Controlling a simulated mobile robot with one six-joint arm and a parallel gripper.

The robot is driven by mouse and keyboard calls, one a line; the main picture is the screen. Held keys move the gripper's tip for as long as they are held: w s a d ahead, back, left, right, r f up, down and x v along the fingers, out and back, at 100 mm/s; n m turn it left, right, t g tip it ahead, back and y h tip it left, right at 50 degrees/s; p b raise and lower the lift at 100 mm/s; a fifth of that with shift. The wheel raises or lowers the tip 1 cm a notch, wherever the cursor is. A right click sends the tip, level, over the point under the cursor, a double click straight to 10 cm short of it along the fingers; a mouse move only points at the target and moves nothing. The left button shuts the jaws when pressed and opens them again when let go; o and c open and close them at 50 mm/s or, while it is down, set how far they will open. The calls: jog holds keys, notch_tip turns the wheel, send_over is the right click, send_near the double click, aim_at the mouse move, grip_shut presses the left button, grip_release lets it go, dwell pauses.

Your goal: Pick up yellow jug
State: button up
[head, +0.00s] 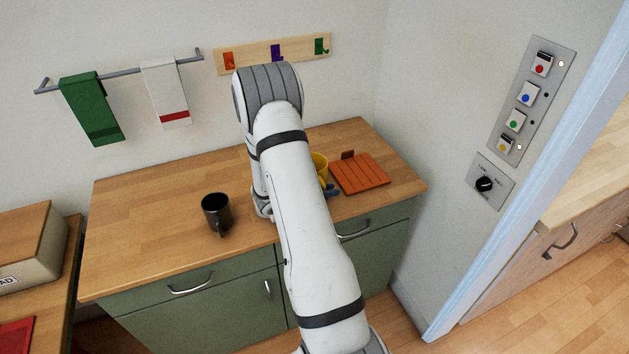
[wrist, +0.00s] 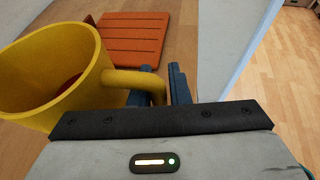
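The yellow jug (wrist: 85,75) fills the left of the wrist view, with something dark red inside it. Its handle (wrist: 158,90) reaches right, in between the blue fingers of my gripper (wrist: 163,82). The gap between the fingers is about as narrow as the handle, and they look closed on it. In the head view the jug (head: 320,165) is mostly hidden behind my arm. The fingers (head: 331,188) show just below it there. I cannot tell whether the jug's base touches the worktop.
An orange slatted board (head: 360,174) lies right of the jug. A black mug (head: 216,212) stands on the wooden worktop (head: 140,215) to the left. The wall with switches (head: 523,95) rises beyond the worktop's right end. The worktop left of the mug is clear.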

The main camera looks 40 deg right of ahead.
grip_shut()
jog(key=shift+r, duration=0.2)
dwell(0.3)
notch_tip(320, 180, up, 10)
jog(key=b, duration=0.2)
jog(key=shift+f, duration=0.15)
jog(key=shift+s, duration=0.1)
dwell(1.0)
